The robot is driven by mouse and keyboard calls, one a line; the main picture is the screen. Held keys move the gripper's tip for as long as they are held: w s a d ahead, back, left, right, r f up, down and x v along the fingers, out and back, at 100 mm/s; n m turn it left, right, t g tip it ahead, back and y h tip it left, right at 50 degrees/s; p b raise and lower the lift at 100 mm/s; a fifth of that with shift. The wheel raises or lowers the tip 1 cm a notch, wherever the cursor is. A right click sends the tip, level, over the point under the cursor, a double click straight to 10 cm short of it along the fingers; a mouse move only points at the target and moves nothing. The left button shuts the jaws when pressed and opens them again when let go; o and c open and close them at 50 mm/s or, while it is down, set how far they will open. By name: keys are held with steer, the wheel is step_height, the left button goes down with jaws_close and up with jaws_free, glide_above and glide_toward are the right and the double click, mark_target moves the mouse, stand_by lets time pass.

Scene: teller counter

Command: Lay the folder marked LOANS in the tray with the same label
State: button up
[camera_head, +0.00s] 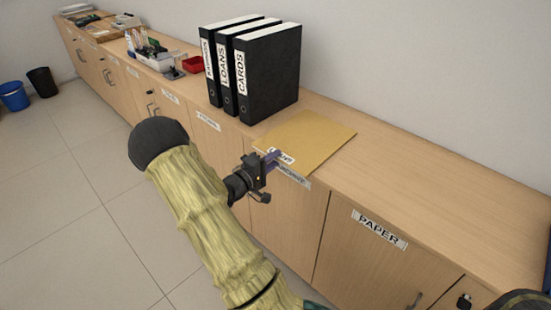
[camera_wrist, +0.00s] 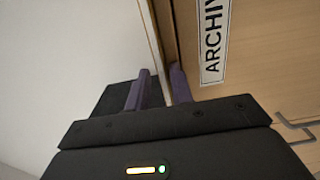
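A tan folder (camera_head: 312,136) lies flat on the counter, its near edge at the counter's front. A white label on it is partly hidden by my gripper (camera_head: 275,160), and its wording cannot be read in full. My gripper is at this near edge. In the wrist view its two fingers (camera_wrist: 158,90) stand apart, one on each side of a thin edge; I cannot tell whether they touch it. The word LOANS shows on the spine of an upright black binder (camera_head: 226,92). No tray marked LOANS can be made out.
The LOANS binder stands between a CARDS binder (camera_head: 272,75) and another black binder (camera_head: 207,62). A red tray (camera_head: 193,65) and a desk organiser (camera_head: 152,60) are farther left. The counter (camera_head: 430,180) is bare at right. An ARCHIVE label (camera_wrist: 214,42) is on the cabinet front.

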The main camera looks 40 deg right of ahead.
jaws_close()
step_height(320, 180, up, 2)
steer(key=p, duration=0.2)
steer(key=shift+r+p, duration=0.25)
steer(key=shift+p, duration=0.15)
